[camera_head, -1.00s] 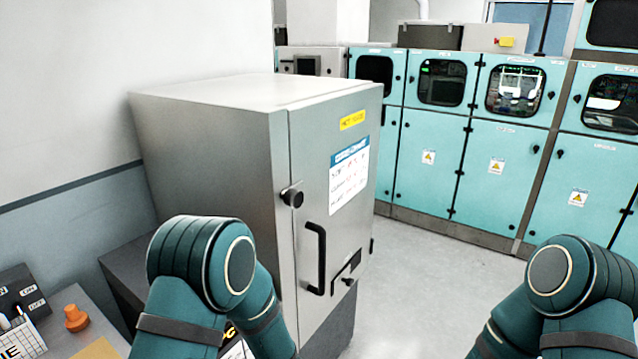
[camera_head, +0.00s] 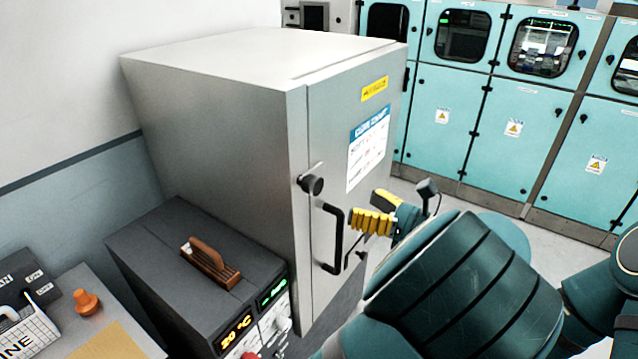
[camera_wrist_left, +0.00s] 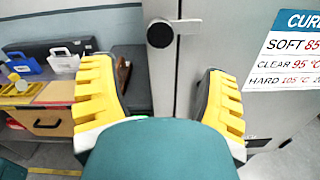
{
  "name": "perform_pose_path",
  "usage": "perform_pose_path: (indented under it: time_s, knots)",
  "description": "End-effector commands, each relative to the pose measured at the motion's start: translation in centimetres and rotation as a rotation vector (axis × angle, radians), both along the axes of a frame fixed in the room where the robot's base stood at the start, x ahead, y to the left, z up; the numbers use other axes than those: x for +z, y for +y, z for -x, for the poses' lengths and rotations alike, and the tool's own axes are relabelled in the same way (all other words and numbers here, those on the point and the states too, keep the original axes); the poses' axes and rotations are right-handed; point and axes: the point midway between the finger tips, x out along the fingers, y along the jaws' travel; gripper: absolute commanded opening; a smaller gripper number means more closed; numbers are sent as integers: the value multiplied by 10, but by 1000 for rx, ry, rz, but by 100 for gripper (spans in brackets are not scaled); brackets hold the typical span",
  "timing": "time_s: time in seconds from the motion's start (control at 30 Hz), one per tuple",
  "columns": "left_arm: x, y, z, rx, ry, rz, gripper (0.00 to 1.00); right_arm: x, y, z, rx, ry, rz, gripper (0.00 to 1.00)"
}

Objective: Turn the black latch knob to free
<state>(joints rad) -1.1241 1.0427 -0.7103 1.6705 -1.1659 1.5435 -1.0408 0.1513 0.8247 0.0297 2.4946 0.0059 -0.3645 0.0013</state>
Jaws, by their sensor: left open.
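The black latch knob (camera_head: 312,185) sits at the upper left edge of the grey cabinet's door (camera_head: 350,130), above a black bar handle (camera_head: 334,238). My left gripper (camera_head: 372,208) is in front of the door, to the right of the knob in the head view, with its yellow fingers open and empty. In the left wrist view the knob (camera_wrist_left: 160,33) lies ahead, between and beyond the two spread fingers of the left gripper (camera_wrist_left: 160,75), apart from both. The door looks closed. My right gripper is not in view.
An orange knob-shaped item (camera_head: 87,302) lies on the bench at left. Teal machine cabinets (camera_head: 480,120) line the back. Floor shows between.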

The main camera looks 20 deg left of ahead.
Motion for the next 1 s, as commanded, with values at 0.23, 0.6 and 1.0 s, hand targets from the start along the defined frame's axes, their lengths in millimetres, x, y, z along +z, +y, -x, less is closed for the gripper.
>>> perform_pose_path:
  time_s: [0.23, 0.6, 1.0]
  knots:
    - [0, 47, -16, 4, 1, 3, 75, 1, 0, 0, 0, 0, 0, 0]
    - [-1, 101, -36, 2, 0, 4, 75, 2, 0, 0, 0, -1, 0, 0]
    - [-1, 111, -40, 0, 0, 4, 75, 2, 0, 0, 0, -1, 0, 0]
